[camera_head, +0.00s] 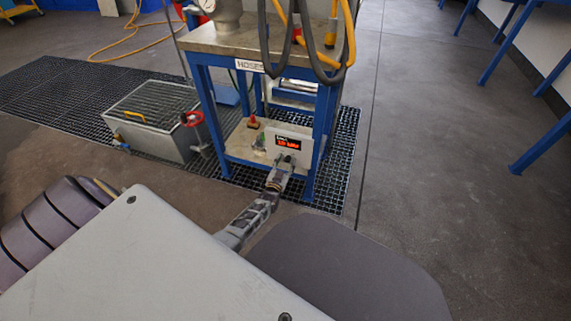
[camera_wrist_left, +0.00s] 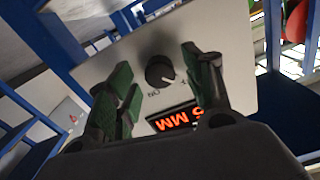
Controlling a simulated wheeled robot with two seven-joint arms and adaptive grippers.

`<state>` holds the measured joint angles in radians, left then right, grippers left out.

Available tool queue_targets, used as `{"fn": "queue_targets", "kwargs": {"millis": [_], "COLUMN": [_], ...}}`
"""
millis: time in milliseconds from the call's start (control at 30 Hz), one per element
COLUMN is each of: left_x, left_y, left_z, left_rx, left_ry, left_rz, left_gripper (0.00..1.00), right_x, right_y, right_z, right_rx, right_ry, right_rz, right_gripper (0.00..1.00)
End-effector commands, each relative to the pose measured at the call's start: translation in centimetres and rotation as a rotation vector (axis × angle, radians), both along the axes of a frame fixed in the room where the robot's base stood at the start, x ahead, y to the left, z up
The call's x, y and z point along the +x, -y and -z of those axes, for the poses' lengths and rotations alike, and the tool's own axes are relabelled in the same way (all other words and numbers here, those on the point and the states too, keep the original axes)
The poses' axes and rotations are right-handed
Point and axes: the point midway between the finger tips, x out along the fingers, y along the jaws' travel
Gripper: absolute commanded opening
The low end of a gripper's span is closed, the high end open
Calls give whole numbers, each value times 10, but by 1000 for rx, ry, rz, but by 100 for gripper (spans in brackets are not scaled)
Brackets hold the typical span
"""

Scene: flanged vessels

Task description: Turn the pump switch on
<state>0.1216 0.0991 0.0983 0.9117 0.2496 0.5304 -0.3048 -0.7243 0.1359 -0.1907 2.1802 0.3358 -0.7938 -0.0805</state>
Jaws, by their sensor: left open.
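The pump control box is a pale panel (camera_head: 308,148) with a lit red display, on the lower shelf of the blue-framed table. In the left wrist view its face (camera_wrist_left: 225,45) carries a round black switch knob (camera_wrist_left: 159,71) with a white pointer mark, and the red display (camera_wrist_left: 175,118). My left gripper (camera_head: 284,160) is in front of the box. In the left wrist view the open gripper (camera_wrist_left: 160,82) has its green-padded fingers on either side of the knob, with gaps to it; depth to the panel is hard to tell. The knob is hidden in the head view.
The table (camera_head: 228,42) labelled HOSES has thick black and yellow hoses hanging over its front. A small red-topped item (camera_head: 253,122) stands on the shelf beside the box. A metal tank (camera_head: 155,115) with a red valve wheel (camera_head: 192,119) stands left.

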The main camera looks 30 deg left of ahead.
Motion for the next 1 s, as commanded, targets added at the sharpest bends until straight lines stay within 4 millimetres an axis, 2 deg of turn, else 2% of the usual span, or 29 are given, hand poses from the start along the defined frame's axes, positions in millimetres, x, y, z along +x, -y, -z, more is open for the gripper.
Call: {"fn": "queue_targets", "kwargs": {"millis": [67, 433, 767, 1000], "left_x": [0, 0, 0, 0], "left_y": [0, 0, 0, 1], "left_z": [0, 0, 0, -1], "left_rx": [0, 0, 28, 125], "left_ry": [0, 0, -7, -30], "left_rz": [0, 0, 0, -1], "left_gripper": [51, 5, 5, 5], "right_x": [0, 3, 3, 2], "right_y": [0, 0, 0, 1], "right_z": [-1, -4, -5, -7], "right_rx": [0, 0, -1, -5], "right_ry": [1, 9, 9, 5], "right_rz": [0, 0, 0, 0], "right_gripper": [40, 40, 40, 40]}}
